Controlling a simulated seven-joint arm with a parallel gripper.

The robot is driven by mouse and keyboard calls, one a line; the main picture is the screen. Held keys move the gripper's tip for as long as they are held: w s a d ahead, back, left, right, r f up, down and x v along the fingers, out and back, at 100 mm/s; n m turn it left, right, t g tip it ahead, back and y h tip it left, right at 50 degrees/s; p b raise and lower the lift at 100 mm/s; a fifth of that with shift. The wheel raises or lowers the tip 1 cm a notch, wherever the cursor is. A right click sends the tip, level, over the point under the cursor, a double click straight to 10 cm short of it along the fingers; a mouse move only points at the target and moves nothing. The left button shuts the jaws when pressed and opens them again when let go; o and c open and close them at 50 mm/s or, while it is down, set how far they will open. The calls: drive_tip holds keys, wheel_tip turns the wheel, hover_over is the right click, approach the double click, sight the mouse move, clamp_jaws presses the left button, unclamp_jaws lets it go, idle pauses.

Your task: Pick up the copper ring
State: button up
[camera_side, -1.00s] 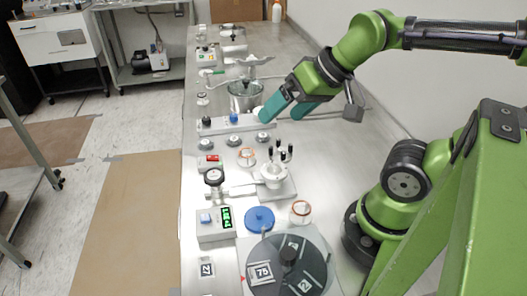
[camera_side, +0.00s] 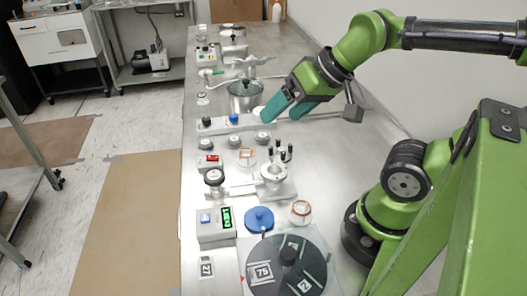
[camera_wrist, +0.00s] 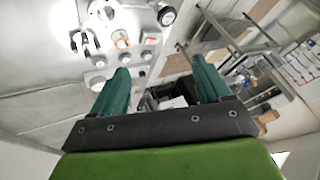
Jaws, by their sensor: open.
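Two copper-coloured rings show in the side view, and I cannot tell for sure which is the one named. One copper ring (camera_side: 247,153) is on a small pale stand in mid-bench; an orange-copper ring also shows in the wrist view (camera_wrist: 121,41). The other copper ring (camera_side: 301,208) rests on a small pale round piece nearer the front, right of a blue disc. My gripper (camera_side: 278,118) is open and empty above the bench, farther back than both rings and apart from them. Its two teal fingers are spread in the wrist view (camera_wrist: 160,66).
A round chamber (camera_side: 245,94) stands behind my fingers. A valve bar (camera_side: 230,123), a black-pegged fixture (camera_side: 274,172), a readout box (camera_side: 215,224), a blue disc (camera_side: 259,218) and a dark turntable (camera_side: 288,268) crowd the bench. Its right side has bare metal.

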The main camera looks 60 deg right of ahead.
drive_tip(key=w+d+f+g+h, duration=0.15)
drive_tip(key=w+d+g, duration=0.25)
drive_tip(key=w, duration=0.4)
drive_tip(key=w+d+f+g+h, duration=0.1)
drive_tip(key=w+d+f+g, duration=0.3)
drive_tip(key=w, duration=0.5)
drive_tip(key=shift+m+t+y, duration=0.25)
drive_tip(key=shift+m+t, duration=0.05)
drive_tip(key=shift+t, duration=0.1)
drive_tip(key=shift+s+f, duration=0.2)
drive_tip(key=shift+f, duration=3.75)
drive_tip(key=shift+s+f, duration=0.15)
drive_tip(key=shift+f, duration=3.75)
drive_tip(key=shift+f, duration=0.25)
drive_tip(key=shift+c, duration=0.4)
drive_tip(key=shift+a, duration=0.1)
drive_tip(key=c, duration=0.9)
